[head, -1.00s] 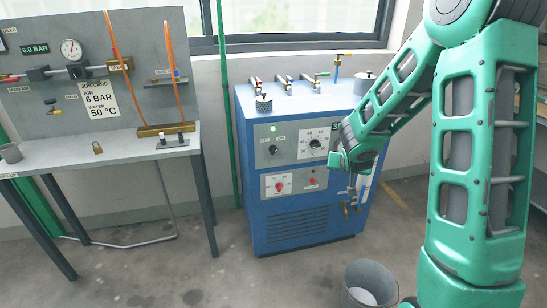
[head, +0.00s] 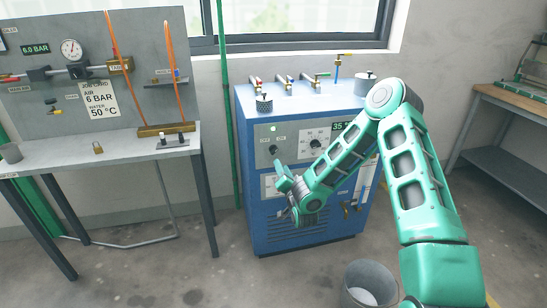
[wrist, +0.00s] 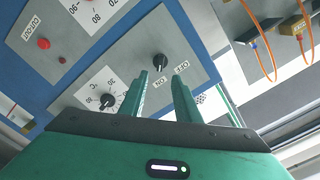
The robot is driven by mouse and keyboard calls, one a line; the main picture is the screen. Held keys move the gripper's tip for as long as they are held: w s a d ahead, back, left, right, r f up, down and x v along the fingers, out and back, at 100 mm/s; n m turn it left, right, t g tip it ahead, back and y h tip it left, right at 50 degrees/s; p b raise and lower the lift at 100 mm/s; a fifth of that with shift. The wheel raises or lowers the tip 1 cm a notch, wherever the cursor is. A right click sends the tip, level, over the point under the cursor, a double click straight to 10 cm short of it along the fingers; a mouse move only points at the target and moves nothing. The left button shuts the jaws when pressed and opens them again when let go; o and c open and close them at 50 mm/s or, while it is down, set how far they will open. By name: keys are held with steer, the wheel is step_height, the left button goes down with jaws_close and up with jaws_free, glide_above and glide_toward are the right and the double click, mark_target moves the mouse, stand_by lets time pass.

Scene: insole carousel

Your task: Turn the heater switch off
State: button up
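The heater is a blue cabinet (head: 300,232) in the middle of the head view. Its switch is a small black knob (head: 273,150) on the upper grey panel, with labels to either side. In the wrist view the knob (wrist: 160,61) shows upside down, between the ON and OFF labels. My gripper (head: 281,178) is in front of the panel, just below the knob in the head view. In the wrist view its two fingers (wrist: 162,90) are apart and empty, with the knob beyond their tips.
A temperature dial (wrist: 106,101) sits beside the switch. Below it are another dial and a red CUTOUT button (wrist: 43,44). Valves stand on the cabinet top. A bucket (head: 368,285) is on the floor at front. A grey bench (head: 110,150) stands left; a shelf stands right.

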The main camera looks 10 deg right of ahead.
mark_target(275, 152)
steer(key=shift+w, duration=5.2)
steer(key=shift+c, duration=0.3)
